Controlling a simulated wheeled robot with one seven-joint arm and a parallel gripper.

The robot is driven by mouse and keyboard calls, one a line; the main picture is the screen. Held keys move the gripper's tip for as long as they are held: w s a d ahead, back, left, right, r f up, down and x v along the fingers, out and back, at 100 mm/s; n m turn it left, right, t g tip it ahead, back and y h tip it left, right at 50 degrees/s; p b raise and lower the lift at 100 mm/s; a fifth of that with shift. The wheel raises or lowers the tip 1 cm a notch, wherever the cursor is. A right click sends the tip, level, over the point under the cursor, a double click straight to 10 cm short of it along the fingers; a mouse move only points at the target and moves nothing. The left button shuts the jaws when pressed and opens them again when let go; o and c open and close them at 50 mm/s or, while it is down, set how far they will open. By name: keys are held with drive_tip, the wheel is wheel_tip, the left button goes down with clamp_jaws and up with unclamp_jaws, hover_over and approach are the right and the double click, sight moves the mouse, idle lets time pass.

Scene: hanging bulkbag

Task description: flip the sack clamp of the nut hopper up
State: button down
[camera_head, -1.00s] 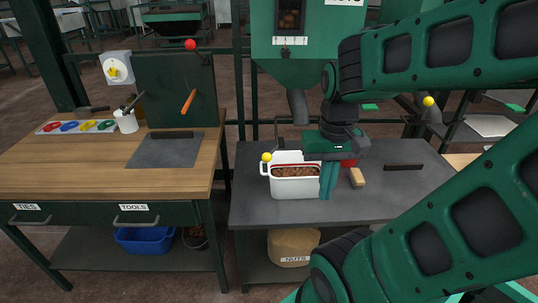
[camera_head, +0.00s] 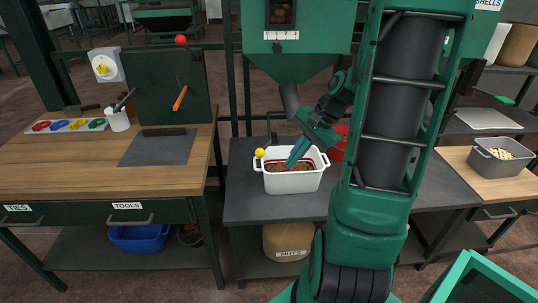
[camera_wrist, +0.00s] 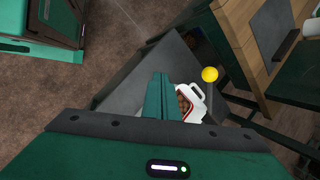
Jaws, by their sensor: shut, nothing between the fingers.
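The nut hopper (camera_head: 293,55) is a green box with a funnel bottom and a dark spout (camera_head: 290,98). A yellow ball knob (camera_head: 260,153), apparently on the sack clamp's dark lever (camera_head: 269,130), sits low to the left of the spout; the clamp's exact shape is unclear. The knob also shows in the wrist view (camera_wrist: 209,74), right of my fingers. My gripper (camera_head: 293,160) is shut and empty. It points down and left over the white nut bin, to the right of the knob and apart from it.
The white bin (camera_head: 292,183) with nuts stands on the grey bench (camera_head: 245,205) below the spout. A red container (camera_head: 338,143) is behind my gripper. The wooden bench (camera_head: 75,165) is at left. A grey tray (camera_head: 500,165) is at right.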

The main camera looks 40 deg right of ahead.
drive_tip(key=w+d+f+m+t+y, duration=0.1)
drive_tip(key=w+d+m+t, duration=0.3)
drive_tip(key=d+m, duration=0.2)
drive_tip(key=shift+w+y, duration=0.35)
drive_tip(key=shift+y, duration=0.05)
drive_tip(key=x, duration=1)
drive_tip(key=shift+a+r, duration=0.55)
drive_tip(key=shift+r, duration=0.3)
drive_tip(key=shift+a+r, duration=0.55)
drive_tip(key=shift+r, duration=0.3)
